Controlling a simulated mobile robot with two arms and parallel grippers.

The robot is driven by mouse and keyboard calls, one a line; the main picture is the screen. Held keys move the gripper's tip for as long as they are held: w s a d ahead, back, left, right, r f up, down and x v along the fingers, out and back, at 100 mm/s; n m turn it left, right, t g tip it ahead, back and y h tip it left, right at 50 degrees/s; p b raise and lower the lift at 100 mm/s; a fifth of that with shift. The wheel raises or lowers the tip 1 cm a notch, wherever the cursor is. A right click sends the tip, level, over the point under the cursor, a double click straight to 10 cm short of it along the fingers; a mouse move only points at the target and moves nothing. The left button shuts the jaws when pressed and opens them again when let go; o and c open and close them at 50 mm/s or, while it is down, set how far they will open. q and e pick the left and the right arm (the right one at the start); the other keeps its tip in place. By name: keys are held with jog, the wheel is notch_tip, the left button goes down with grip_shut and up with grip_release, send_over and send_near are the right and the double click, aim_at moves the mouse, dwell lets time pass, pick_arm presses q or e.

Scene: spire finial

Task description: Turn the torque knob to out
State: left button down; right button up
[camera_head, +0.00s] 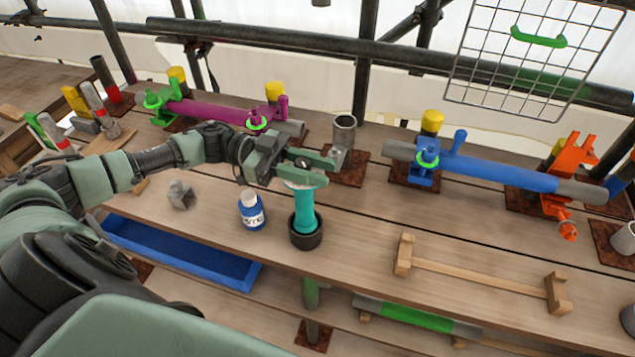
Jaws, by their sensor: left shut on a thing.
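A teal cylinder (304,211) stands upright in a black cup (306,236) near the front edge of the upper bench. A pale rim shows at its top, just under my fingers. My left gripper (312,167) comes in from the left and is shut at the top of the teal cylinder. The fingers hide most of that top, so any knob there and its setting cannot be made out. No label reading "out" is visible. My right gripper is not in view.
A blue-and-white bottle (252,211) stands just left of the cup. A grey metal tube (344,132) stands behind the gripper. Clamped purple (215,114) and blue (490,172) pipes lie along the back. A wooden rack (476,271) lies right. A blue tray (180,252) sits lower.

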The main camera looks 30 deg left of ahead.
pick_arm(q)
jog(key=m+g+b, duration=0.1)
jog(key=g, duration=0.1)
jog(key=m+g+b, duration=0.1)
jog(key=g, duration=0.1)
jog(key=m+g+b, duration=0.1)
jog(key=g, duration=0.1)
jog(key=shift+s+f+m+b, duration=0.2)
jog(key=shift+s+m+b, duration=0.2)
jog(key=m+g+b, duration=0.1)
jog(key=g, duration=0.1)
jog(key=m+g+y+b, duration=0.1)
jog(key=m+g, duration=0.1)
jog(key=shift+s+r, duration=0.15)
jog(key=shift+s, duration=0.25)
jog(key=shift+s+a+m+g+y+b, duration=0.1)
jog(key=shift+m+g+y+b, duration=0.2)
jog(key=shift+g, duration=0.35)
jog(key=shift+s+a+m+g+y+b, duration=0.1)
jog(key=shift+m+g+y, duration=0.2)
jog(key=shift+m+g, duration=0.3)
jog(key=shift+g, duration=0.35)
jog(key=c, duration=1.1)
grip_release()
jog(key=shift+s, duration=0.1)
jog(key=shift+r, duration=0.1)
